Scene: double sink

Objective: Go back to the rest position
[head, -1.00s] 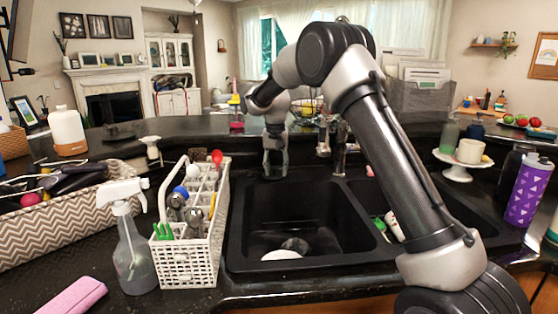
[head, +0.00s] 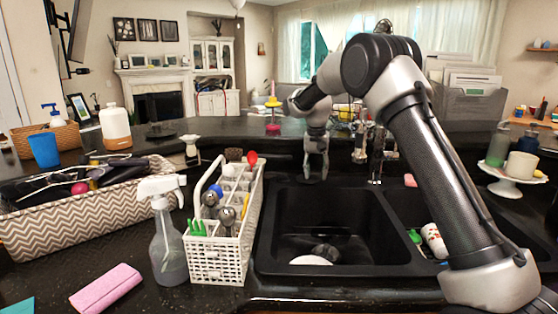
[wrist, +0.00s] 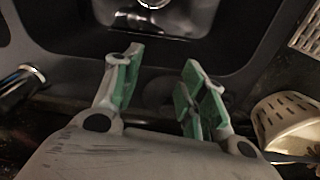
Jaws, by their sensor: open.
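My gripper (head: 316,172) hangs at the back edge of the double sink in the head view, with its fingers pointing down. In the wrist view my gripper (wrist: 158,88) shows two green-padded fingers spread apart with nothing between them. The left basin of the black sink (head: 285,262) lies in front of it and holds a white dish (head: 311,260) and a dark item. The basin's drain also shows past the fingertips in the wrist view.
A white caddy (head: 215,262) with utensils stands left of the sink, beside a spray bottle (head: 168,245). A faucet (head: 377,155) rises close to the right of my gripper. A cake stand (head: 513,183) is at right.

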